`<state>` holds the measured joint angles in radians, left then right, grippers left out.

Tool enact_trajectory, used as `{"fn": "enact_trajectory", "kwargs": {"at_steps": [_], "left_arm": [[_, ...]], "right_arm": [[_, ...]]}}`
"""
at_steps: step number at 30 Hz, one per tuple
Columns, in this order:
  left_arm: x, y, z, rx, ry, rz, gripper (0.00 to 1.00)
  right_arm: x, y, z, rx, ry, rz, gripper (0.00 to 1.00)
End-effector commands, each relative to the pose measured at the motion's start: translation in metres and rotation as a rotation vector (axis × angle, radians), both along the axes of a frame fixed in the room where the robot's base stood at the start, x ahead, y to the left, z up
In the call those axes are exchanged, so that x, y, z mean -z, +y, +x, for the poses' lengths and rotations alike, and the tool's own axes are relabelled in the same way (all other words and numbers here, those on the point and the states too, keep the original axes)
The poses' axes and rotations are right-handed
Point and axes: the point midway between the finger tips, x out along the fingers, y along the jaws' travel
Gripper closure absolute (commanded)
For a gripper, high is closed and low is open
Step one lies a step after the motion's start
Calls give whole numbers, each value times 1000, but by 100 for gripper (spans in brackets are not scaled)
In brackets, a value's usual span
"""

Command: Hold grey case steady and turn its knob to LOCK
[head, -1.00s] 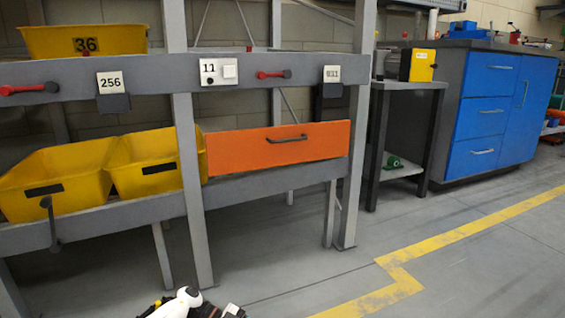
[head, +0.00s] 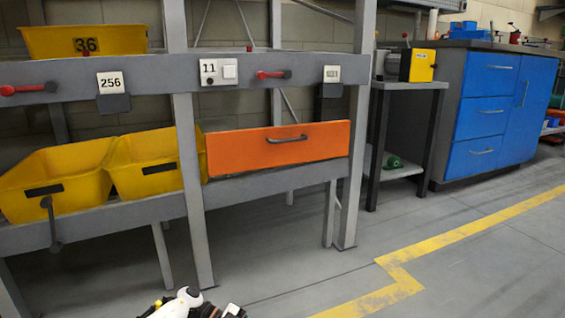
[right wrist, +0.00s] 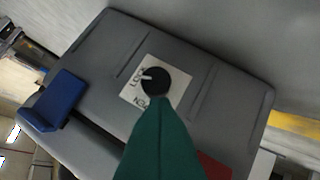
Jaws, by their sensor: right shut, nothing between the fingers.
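The grey case (right wrist: 100,62) fills much of the right wrist view, tilted in the picture. A black round knob (right wrist: 156,80) sits on a white label (right wrist: 178,70) on its face. The label reads LOCK to the knob's left and OPEN below left. The knob's white mark points left, toward the word LOCK. My right gripper (right wrist: 158,103), with green fingers, is shut and empty, its tip at the knob's lower edge in the picture; whether it touches cannot be told. The case is not seen in the head view, and my left gripper is not recognisable in either view.
A blue part (right wrist: 55,100) and a red part (right wrist: 214,165) lie by the case's lower side. In the head view a rack holds yellow bins (head: 60,180) and an orange drawer (head: 235,152). A blue cabinet (head: 485,110) stands right; the floor in front is clear.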

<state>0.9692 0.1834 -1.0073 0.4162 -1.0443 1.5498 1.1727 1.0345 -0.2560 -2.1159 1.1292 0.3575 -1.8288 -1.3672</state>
Motion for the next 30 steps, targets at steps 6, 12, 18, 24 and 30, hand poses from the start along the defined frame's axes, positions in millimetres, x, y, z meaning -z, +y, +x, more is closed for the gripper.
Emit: {"fn": "enact_trajectory", "kwargs": {"at_steps": [6, 12, 18, 24, 30], "left_arm": [[-1, 2, 1, -1, -1, -1, 78], [-1, 2, 1, -2, 0, -1, 78], [-1, 3, 1, -3, -1, 0, 78], [-1, 4, 2, -4, -1, 0, 78], [-1, 4, 2, -4, -1, 1, 78]], "right_arm": [[1, -8, -2, 8, 8, -6, 100], [1, -9, -3, 10, 7, -7, 100], [1, -10, -3, 12, 8, -9, 100], [0, -10, -2, 11, 9, -10, 100], [-6, -6, -2, 9, 7, -8, 100]]}}
